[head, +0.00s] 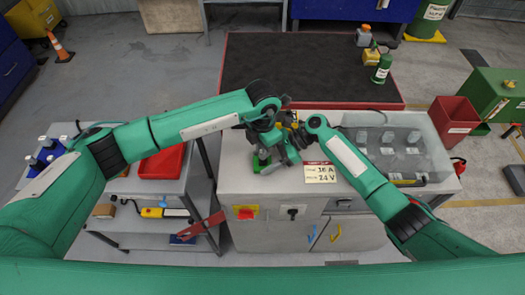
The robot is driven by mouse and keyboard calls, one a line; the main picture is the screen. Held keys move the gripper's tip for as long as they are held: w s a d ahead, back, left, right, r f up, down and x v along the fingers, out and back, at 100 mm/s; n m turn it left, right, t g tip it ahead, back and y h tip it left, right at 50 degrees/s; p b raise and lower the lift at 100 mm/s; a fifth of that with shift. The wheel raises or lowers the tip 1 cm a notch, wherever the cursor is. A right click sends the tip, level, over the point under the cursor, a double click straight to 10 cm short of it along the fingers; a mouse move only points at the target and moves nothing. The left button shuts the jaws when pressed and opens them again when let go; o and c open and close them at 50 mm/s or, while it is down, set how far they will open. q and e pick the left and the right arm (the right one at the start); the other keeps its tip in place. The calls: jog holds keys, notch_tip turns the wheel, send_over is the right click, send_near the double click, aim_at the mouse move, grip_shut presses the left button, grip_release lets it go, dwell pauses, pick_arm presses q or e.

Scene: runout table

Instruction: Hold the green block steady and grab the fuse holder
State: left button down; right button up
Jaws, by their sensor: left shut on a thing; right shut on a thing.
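The green block (257,167) sits on the light grey cabinet top, left of the sign, with its upper part covered by my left gripper. My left gripper (263,155) reaches down over it from above and is shut on it. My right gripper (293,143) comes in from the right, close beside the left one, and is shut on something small. That appears to be the fuse holder, but the grippers and wrists hide it, so its outline cannot be made out. The two grippers overlap in the view, and I cannot tell whether they touch.
A sign reading 16 A, 24 V (320,173) stands at the cabinet's front edge. A clear-lidded box (390,150) takes up the right of the top. A red tray (162,161) lies on the left cart. A dark mat (300,65) lies behind; a red bin (453,117) stands right.

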pick_arm(q)
notch_tip(320, 180, up, 10)
pick_arm(e)
jog(key=shift+f, duration=0.2)
pick_arm(q)
jog(key=shift+w+f, duration=0.1)
pick_arm(e)
jog(key=o, duration=0.8)
jog(key=shift+o, duration=0.2)
jog(key=shift+r, duration=0.1)
jog(key=v, duration=1.2)
jog(key=shift+w+d, duration=0.1)
